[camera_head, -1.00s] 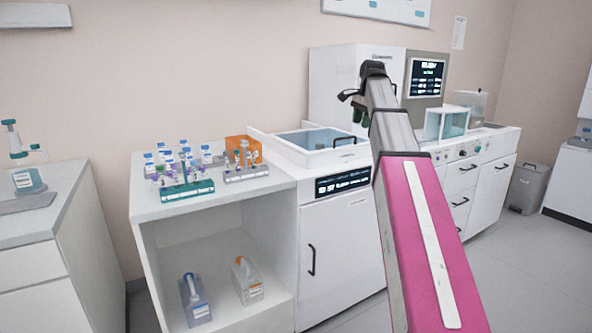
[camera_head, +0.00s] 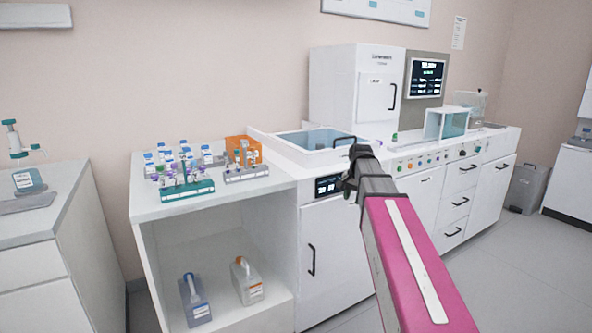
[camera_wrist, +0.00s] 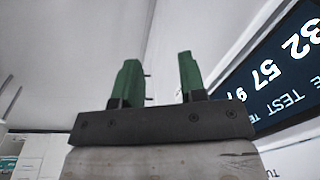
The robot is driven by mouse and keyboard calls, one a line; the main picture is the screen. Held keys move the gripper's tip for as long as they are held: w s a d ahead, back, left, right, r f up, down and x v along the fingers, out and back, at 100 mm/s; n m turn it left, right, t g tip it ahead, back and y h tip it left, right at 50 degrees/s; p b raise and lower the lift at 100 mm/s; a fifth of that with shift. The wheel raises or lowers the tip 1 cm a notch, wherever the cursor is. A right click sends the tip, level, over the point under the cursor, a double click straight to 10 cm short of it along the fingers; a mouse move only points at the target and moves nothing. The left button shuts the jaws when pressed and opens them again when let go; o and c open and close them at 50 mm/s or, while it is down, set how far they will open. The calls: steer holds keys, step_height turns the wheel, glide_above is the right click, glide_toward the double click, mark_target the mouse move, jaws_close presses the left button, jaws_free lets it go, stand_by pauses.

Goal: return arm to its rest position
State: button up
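In the wrist view my gripper (camera_wrist: 159,72) shows two green fingers standing apart. Nothing is seen between them, so it is open and empty.
A display panel (camera_wrist: 283,70) is close at the right of the wrist view. In the head view, a teal rack of tubes (camera_head: 187,190) and an orange box (camera_head: 243,149) stand on the left counter. A lidded basin (camera_head: 310,143) is behind my arm.

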steer(key=s+a+f+n, duration=0.1)
steer(key=s+f+n, duration=0.2)
steer(key=s+f, duration=0.7)
steer(key=s+a+f+n+g, duration=0.1)
steer(key=s+f+n, duration=0.3)
steer(key=s+f, duration=0.6)
step_height(320, 180, down, 6)
steer(key=shift+s+a+f+h, duration=0.25)
steer(key=shift+h, duration=0.15)
steer(key=shift+o, duration=0.4)
steer(key=shift+w+d, duration=0.1)
